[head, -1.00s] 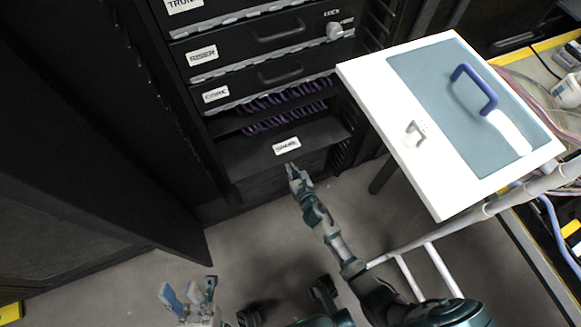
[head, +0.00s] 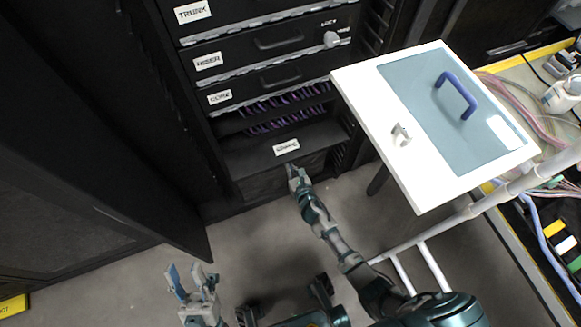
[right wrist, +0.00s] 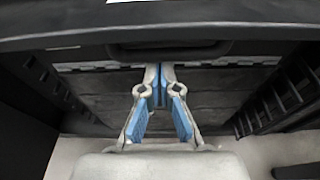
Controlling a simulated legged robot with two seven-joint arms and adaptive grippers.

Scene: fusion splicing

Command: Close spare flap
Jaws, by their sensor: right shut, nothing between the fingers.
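The spare flap (head: 255,157) is a dark panel with a white label at the bottom of the rack. It juts out below a shelf of purple cables, folded down and open. In the right wrist view its dark front edge (right wrist: 230,32) crosses the top. My right gripper (head: 291,168) is just in front of and below the label at the flap's edge. In the right wrist view its blue-padded fingertips (right wrist: 160,72) are together and empty, below the edge; contact is unclear. My left gripper (head: 188,270) is open and empty over the floor at lower left.
Drawers labelled TRUNK, RISER and CORE (head: 219,97) are shut above the flap. A white cart top with a blue handle (head: 400,165) stands close to the right of my right arm. A dark cabinet door (head: 110,190) is at left.

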